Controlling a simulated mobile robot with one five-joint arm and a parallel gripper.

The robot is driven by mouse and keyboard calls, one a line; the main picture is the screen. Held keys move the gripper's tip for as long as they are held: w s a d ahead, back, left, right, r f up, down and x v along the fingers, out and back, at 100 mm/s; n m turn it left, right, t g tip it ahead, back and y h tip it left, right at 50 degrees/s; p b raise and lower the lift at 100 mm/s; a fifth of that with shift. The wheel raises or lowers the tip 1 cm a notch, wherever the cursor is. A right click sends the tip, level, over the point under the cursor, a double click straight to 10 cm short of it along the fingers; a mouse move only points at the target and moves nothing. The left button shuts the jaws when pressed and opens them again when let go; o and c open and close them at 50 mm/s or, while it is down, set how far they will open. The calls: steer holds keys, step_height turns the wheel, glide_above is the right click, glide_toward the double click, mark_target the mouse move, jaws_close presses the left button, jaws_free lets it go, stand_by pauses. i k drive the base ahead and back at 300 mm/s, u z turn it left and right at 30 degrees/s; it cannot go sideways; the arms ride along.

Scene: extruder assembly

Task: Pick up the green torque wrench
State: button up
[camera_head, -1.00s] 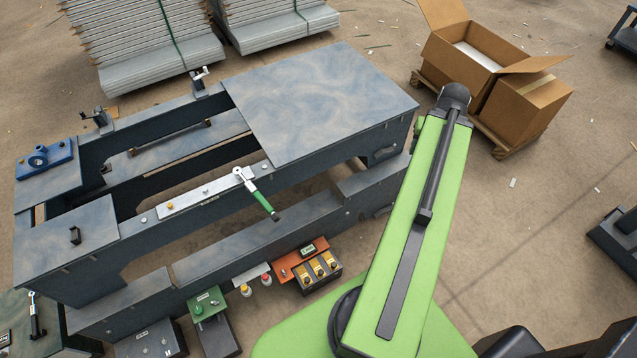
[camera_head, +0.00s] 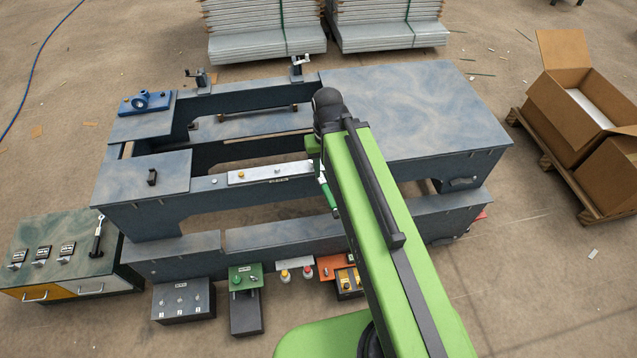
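The green torque wrench (camera_head: 328,192) is at the front rail of the dark machine frame, at the right end of a silver plate (camera_head: 270,173). Only part of its green handle shows, slanting down; my green arm covers the rest, including its head. My arm rises from the lower right, and its black joint stands in front of the machine's middle. My gripper does not show, so its state and its distance from the wrench cannot be seen.
The machine's flat top (camera_head: 420,105) lies right of my arm. Control boxes, including a green one (camera_head: 246,278), stand along its front. A cabinet (camera_head: 65,255) with a black-handled tool (camera_head: 98,238) is at left. An open carton (camera_head: 575,110) is on a pallet at right.

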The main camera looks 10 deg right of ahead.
mark_target(321, 181)
steer(key=u, duration=0.25)
steer(key=k, duration=0.1)
steer(key=u, duration=2.7)
steer(key=i, duration=0.85)
steer(key=z, duration=2.3)
